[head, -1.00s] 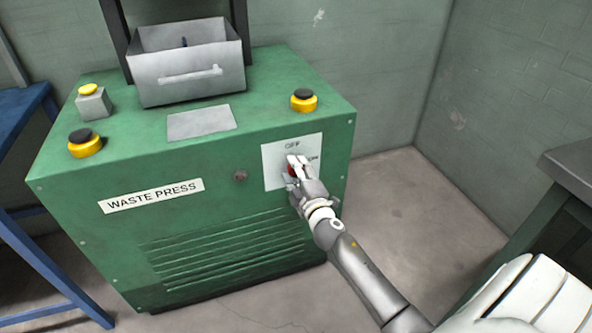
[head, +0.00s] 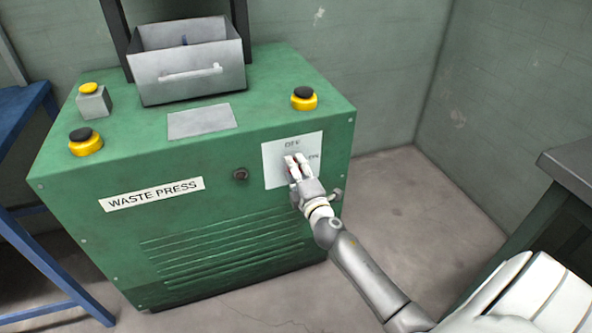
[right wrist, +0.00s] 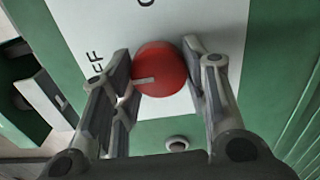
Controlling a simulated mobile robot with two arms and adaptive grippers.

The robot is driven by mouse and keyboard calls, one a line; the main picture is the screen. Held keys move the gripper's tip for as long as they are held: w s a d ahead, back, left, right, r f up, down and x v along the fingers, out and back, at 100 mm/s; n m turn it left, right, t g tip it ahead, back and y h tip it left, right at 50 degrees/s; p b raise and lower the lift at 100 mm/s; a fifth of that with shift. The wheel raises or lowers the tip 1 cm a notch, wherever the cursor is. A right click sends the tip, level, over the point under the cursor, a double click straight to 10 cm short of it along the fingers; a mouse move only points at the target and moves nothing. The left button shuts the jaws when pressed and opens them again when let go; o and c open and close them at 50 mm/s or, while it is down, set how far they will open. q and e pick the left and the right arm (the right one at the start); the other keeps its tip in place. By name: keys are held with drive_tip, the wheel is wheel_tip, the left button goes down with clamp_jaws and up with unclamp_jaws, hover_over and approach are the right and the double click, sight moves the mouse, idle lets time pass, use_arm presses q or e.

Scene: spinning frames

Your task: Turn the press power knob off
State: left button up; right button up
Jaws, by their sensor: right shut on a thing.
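The press power knob (right wrist: 165,62) is a round red knob on a white label plate (head: 273,177) on the green waste press (head: 80,228). In the right wrist view, my right gripper (right wrist: 157,72) has a finger on each side of the knob and is shut on it. A pale pointer line on the knob points left in that view, toward the side with letters that read like "FF". In the head view, my right gripper (head: 297,166) reaches the plate from the lower right and mostly hides the knob. My left gripper is not in view.
A small round fitting (head: 240,174) sits left of the plate on the press front. Yellow-and-black buttons (head: 304,98) stand on the press top, beside a grey bin (head: 190,88). A blue table (head: 22,105) is at left, a dark table (head: 572,160) at right. Floor between is clear.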

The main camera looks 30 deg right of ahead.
drive_tip(key=shift+a, duration=0.1)
drive_tip(key=o, duration=1)
drive_tip(key=v, duration=1.2)
drive_tip(key=shift+f, duration=0.1)
